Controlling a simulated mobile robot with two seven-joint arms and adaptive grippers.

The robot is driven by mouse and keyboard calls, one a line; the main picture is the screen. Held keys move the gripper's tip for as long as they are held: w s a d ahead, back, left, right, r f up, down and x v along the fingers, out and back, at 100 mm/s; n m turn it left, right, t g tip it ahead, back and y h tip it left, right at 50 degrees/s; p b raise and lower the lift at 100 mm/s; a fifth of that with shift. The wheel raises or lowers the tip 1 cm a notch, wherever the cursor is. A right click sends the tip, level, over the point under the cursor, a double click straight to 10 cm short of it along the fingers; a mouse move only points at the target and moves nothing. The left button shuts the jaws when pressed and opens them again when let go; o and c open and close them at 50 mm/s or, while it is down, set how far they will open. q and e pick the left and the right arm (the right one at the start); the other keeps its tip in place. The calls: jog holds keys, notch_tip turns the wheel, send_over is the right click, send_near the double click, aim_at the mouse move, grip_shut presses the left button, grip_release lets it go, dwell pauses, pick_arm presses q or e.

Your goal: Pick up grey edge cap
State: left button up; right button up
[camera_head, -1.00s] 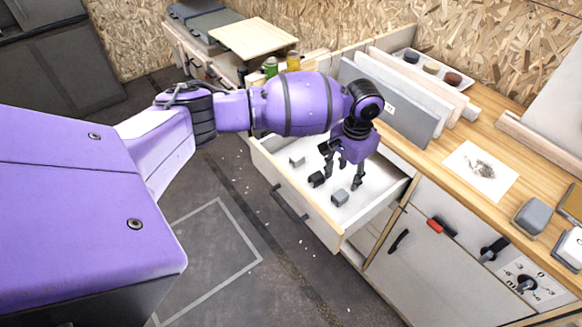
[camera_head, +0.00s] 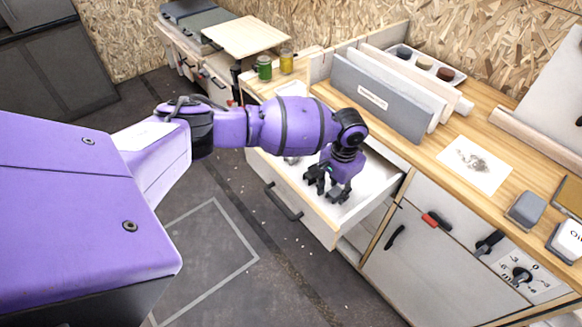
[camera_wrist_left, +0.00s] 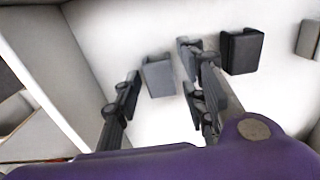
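The grey edge cap (camera_wrist_left: 158,77) lies on the white drawer floor. In the left wrist view it shows between the fingers of my left gripper (camera_wrist_left: 160,95), near the tips. The fingers are spread, with a gap on both sides of the cap. In the head view my left gripper (camera_head: 328,184) points down inside the open drawer (camera_head: 375,181) and largely hides the caps below it. A black cap (camera_wrist_left: 241,50) lies just beyond the right finger in the wrist view. A light grey cap (camera_wrist_left: 309,38) is at that view's right edge. My right gripper is out of view.
The drawer's front panel (camera_head: 300,206) and side walls surround the gripper closely. The wooden worktop (camera_head: 440,155) above holds upright boards (camera_head: 375,96), a tray of small pots (camera_head: 425,65), jars (camera_head: 264,68) and a grey block (camera_head: 526,208).

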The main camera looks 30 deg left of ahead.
aim_at(335, 192)
pick_arm(q)
jog(key=shift+w+r, duration=0.1)
jog(key=c, duration=0.5)
jog(key=shift+r, duration=0.1)
jog(key=shift+d+r, duration=0.1)
jog(key=shift+r, duration=0.45)
jog(key=r, duration=0.2)
jog(key=shift+s+r+p, duration=0.2)
jog(key=shift+r+p, duration=0.1)
jog(key=shift+r, duration=0.05)
jog(key=s+r, duration=0.3)
jog(key=s, duration=0.1)
jog(key=s+r+p, duration=0.1)
jog(key=s+r, duration=0.2)
jog(key=s, duration=0.2)
jog(key=s+a+r+p, duration=0.1)
jog(key=s+r, duration=0.2)
jog(key=s, duration=0.1)
jog(key=shift+s+a, duration=0.1)
jog(key=shift+s, duration=0.3)
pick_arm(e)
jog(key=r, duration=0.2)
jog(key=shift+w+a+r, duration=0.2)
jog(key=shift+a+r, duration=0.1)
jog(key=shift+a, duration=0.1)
